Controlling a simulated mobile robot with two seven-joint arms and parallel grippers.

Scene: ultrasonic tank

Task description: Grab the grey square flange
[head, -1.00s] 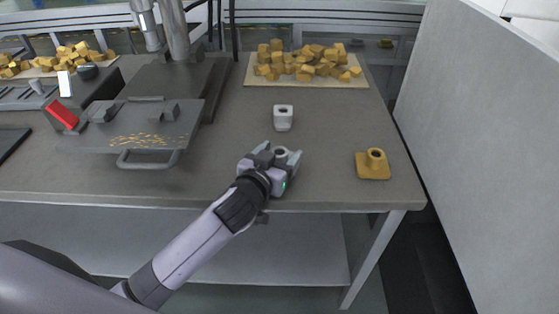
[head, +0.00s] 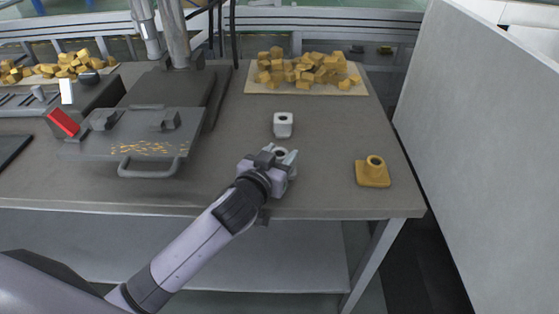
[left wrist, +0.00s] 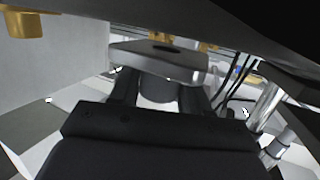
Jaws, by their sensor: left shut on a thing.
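The grey square flange (head: 280,153) is at the front middle of the table in the head view, mostly hidden by my gripper. My left gripper (head: 281,159) is shut on it, with a finger on each side of its round neck. In the left wrist view the flange's square plate (left wrist: 150,57) shows beyond the fingers, and its round neck (left wrist: 158,88) sits between them. Whether the flange touches the table is hard to tell. My right gripper is not in view.
A light grey block with a hole (head: 283,124) stands just behind the gripper. A yellow square flange (head: 373,173) is to the right. A board (head: 256,87) of yellow cubes lies at the back. A hinged plate with a handle (head: 130,148) is at left; a pale wall (head: 480,150) is at right.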

